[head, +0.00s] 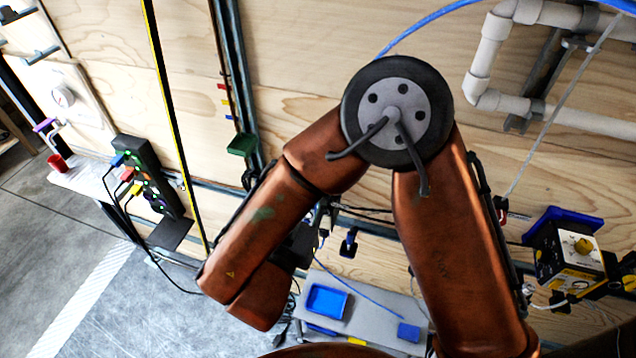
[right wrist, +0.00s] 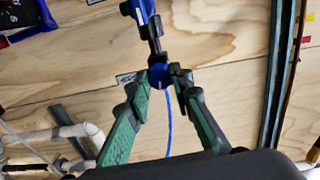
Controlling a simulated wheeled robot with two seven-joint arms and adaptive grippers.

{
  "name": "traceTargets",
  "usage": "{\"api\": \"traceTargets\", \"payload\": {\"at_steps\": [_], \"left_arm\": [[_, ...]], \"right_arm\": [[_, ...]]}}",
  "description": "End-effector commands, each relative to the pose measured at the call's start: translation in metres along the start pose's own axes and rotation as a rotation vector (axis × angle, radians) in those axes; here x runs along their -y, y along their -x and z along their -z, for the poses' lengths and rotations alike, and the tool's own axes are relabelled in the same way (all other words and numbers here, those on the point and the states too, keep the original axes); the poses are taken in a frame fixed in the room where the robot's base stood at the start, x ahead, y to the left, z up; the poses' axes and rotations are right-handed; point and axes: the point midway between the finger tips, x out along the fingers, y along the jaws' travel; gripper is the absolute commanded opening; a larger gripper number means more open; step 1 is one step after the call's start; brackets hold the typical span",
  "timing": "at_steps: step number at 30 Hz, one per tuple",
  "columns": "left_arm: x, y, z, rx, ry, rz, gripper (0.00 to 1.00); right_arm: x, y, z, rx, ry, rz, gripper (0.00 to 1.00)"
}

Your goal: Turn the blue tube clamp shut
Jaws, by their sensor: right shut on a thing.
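In the right wrist view, the blue tube clamp (right wrist: 160,77) sits between the fingertips of my right gripper (right wrist: 166,76). The gripper's green and dark fingers are shut on its round blue part. A dark stem and a blue upper piece (right wrist: 142,10) stand above it, and a thin blue tube (right wrist: 169,125) runs below. In the head view, my right arm fills the middle and hides most of the clamp and my right gripper (head: 308,238). My left gripper is in neither view.
A plywood wall (head: 290,40) stands behind. A grey shelf (head: 375,318) with a blue tray (head: 327,300) lies below. White pipes (head: 487,60) are at upper right. A yellow-black device (head: 570,255) is at right, and a black panel (head: 150,175) at left.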

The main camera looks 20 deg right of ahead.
Motion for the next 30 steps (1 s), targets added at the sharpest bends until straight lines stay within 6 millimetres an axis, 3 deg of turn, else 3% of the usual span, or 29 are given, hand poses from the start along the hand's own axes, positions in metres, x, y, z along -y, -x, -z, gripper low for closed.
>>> {"api": "traceTargets", "payload": {"at_steps": [14,30], "left_arm": [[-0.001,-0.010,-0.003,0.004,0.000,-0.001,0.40],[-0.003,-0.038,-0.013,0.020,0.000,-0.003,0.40]], "right_arm": [[0.001,0.000,-0.002,0.022,-0.447,0.006,0.00],[0.000,0.000,-0.002,0.044,-0.959,0.010,0.00]]}}
